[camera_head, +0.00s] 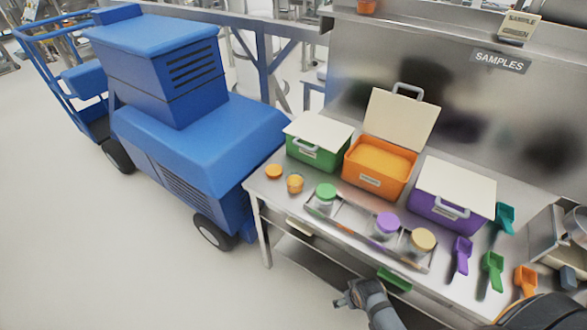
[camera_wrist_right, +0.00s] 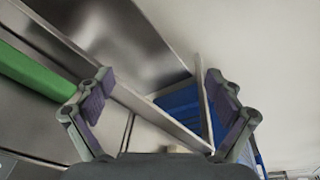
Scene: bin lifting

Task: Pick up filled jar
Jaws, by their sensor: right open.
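A small jar filled with orange material (camera_head: 295,184) stands near the left end of the steel table (camera_head: 262,192). An orange lid or disc (camera_head: 273,172) lies beside it. In a shallow tray (camera_head: 352,218) are jars with a green lid (camera_head: 325,192), a purple lid (camera_head: 387,224) and a tan lid (camera_head: 424,239); their contents are unclear. My right gripper (camera_head: 347,296) is in front of the table, low and apart from the jars. In the right wrist view it (camera_wrist_right: 160,98) is open with nothing between its fingers. My left gripper is not visible.
Green (camera_head: 318,156), open orange (camera_head: 372,178) and purple (camera_head: 440,212) bins stand at the table's back. Several scoops, including a purple one (camera_head: 460,256), lie at right. A blue vehicle (camera_head: 190,130) stands left of the table. A green object (camera_head: 395,279) sits below the table edge.

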